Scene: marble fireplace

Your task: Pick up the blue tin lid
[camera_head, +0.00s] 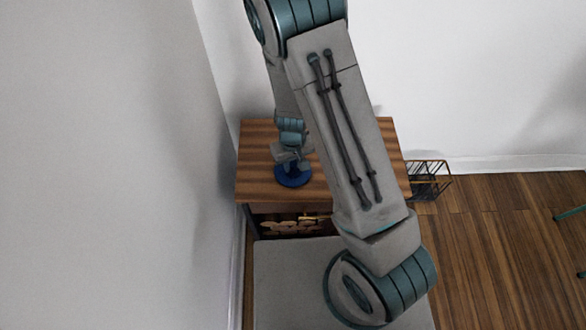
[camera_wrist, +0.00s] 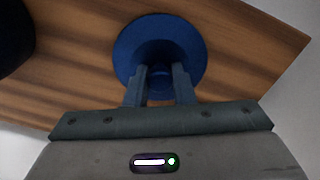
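The blue tin lid (camera_head: 293,176) is a round blue disc near the left front of the wooden table. In the wrist view the lid (camera_wrist: 130,50) shows as a disc with a raised middle part. Whether the lid touches the table is hard to see.
The wooden table (camera_head: 255,150) stands near the white wall, and my arm covers much of its top. A black wire basket (camera_head: 429,180) is to its right. A dark rounded shape (camera_wrist: 14,38) shows at the wrist view's upper left.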

